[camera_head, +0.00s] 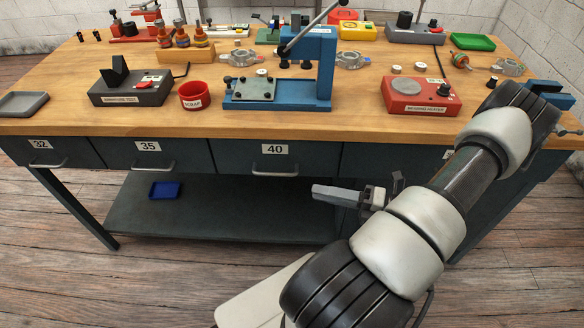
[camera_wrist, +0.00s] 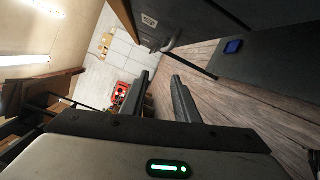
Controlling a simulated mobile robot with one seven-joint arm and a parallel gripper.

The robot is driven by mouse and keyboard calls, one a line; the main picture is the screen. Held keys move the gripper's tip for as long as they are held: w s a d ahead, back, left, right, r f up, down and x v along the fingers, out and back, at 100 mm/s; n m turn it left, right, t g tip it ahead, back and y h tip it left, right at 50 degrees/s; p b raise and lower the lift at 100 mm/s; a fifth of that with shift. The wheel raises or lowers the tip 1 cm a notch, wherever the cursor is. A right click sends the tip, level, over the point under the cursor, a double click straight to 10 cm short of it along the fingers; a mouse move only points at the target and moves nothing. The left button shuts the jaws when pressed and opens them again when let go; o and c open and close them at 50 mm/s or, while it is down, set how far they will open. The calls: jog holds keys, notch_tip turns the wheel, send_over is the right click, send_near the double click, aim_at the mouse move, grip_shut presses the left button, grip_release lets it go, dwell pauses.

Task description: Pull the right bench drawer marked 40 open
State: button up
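The drawer marked 40 (camera_head: 230,157) is in the dark bench front, in the middle of the head view. Its front looks flush with its neighbours, so it appears closed. Its silver bar handle (camera_head: 274,174) sits below the white 40 label (camera_head: 274,149). My gripper (camera_head: 318,190) is in front of the bench, below and right of that handle, apart from it. In the wrist view the two fingers of my gripper (camera_wrist: 161,76) are apart with nothing between them. A drawer handle (camera_wrist: 172,42) shows just beyond the fingertips; its label is not readable.
Drawers marked 35 (camera_head: 120,155) and 32 (camera_head: 60,154) are to the left, both closed. A lower shelf (camera_head: 230,215) with a blue tray (camera_head: 164,190) lies under the drawers. The wooden benchtop (camera_head: 150,125) overhangs above. Plank floor in front is clear.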

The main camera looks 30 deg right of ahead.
aim_at(276, 174)
jog(key=w+a+m+t, duration=0.1)
jog(key=w+a, duration=0.1)
jog(key=w, duration=0.2)
jog(key=w+a+m+t+h+b, duration=0.1)
jog(key=w+a, duration=0.1)
jog(key=w, duration=0.2)
jog(key=w+a+m, duration=0.1)
jog(key=w+a, duration=0.2)
jog(key=w, duration=0.2)
jog(key=shift+f+t+h+b, duration=0.2)
jog(key=shift+t+h+b, duration=0.1)
jog(key=shift+t+b, duration=0.1)
grip_shut()
